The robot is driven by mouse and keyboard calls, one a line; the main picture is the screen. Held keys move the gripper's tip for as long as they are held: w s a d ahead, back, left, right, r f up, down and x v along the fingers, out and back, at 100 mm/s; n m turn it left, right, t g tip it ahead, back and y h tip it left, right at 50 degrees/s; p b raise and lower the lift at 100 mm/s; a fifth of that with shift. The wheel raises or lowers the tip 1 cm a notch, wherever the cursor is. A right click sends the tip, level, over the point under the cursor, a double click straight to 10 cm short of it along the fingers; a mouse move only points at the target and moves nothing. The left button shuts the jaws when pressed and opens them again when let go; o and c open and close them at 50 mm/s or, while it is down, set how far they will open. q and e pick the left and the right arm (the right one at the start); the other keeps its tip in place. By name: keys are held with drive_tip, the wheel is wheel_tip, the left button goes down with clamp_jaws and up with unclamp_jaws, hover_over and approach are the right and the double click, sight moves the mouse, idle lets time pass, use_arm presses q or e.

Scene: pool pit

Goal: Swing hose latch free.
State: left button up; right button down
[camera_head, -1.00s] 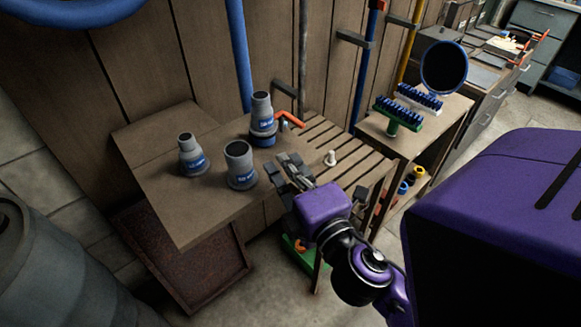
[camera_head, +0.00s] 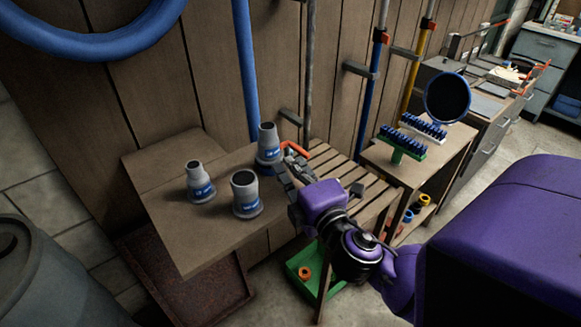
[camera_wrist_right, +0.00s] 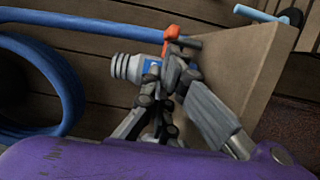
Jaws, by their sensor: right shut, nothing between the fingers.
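The orange-red latch (camera_head: 296,148) is beside the rear grey-and-blue hose fitting (camera_head: 267,141) on the wooden bench. In the right wrist view the latch (camera_wrist_right: 171,40) shows just beyond my fingers, and the fitting (camera_wrist_right: 124,67) lies to their left. My right gripper (camera_head: 288,163) is shut and empty, with its fingertips close to the latch. In the right wrist view the gripper (camera_wrist_right: 176,78) overlaps the lower end of the latch; whether they touch I cannot tell. My left gripper is not in view.
Two more grey fittings stand on the bench (camera_head: 170,225), a short one (camera_head: 199,180) and a wide one (camera_head: 245,194). A blue hose (camera_head: 95,45) hangs on the wall. A slatted section (camera_head: 345,175) lies right, with brushes (camera_head: 404,147) beyond it. A grey barrel stands front left.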

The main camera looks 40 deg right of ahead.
drive_tip(key=shift+d, duration=0.1)
drive_tip(key=shift+s+d+n+y, duration=0.2)
drive_tip(key=shift+n+y, duration=0.2)
drive_tip(key=shift+y, duration=0.3)
